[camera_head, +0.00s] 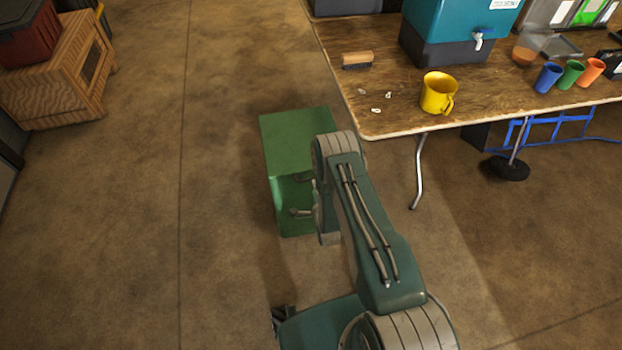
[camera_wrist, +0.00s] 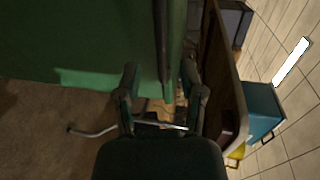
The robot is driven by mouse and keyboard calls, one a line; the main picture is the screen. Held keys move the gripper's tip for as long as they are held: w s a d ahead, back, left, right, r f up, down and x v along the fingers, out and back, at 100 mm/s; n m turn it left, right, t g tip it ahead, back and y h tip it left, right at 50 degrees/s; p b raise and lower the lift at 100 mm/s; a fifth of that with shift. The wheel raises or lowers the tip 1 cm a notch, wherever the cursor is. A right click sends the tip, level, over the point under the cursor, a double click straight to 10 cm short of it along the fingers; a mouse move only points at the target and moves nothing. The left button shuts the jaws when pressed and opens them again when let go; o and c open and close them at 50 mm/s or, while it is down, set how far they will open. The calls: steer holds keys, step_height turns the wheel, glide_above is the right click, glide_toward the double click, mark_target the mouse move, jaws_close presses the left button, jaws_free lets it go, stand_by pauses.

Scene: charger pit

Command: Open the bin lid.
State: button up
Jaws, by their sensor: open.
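The green bin (camera_head: 290,131) stands on the floor left of the table, its flat top facing up. My arm covers its right side in the head view. My gripper (camera_head: 303,198) is at the bin's near side, with its fingers apart. In the wrist view, which is turned sideways, the bin's green surface (camera_wrist: 75,40) fills the upper left. My gripper (camera_wrist: 162,92) is open there, its two fingers spread either side of a dark green edge or bar (camera_wrist: 161,40). I cannot tell whether they touch it. The lid looks closed.
A wooden table (camera_head: 380,90) stands to the right, holding a yellow mug (camera_head: 436,95), a brush (camera_head: 357,60), a teal dispenser (camera_head: 450,30) and several cups. Its metal leg (camera_head: 419,170) is near my arm. A wooden crate (camera_head: 60,80) stands far left. Floor between is clear.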

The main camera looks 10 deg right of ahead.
mark_target(310, 179)
steer(key=x, duration=0.5)
steer(key=shift+w+a, duration=0.15)
jaws_close()
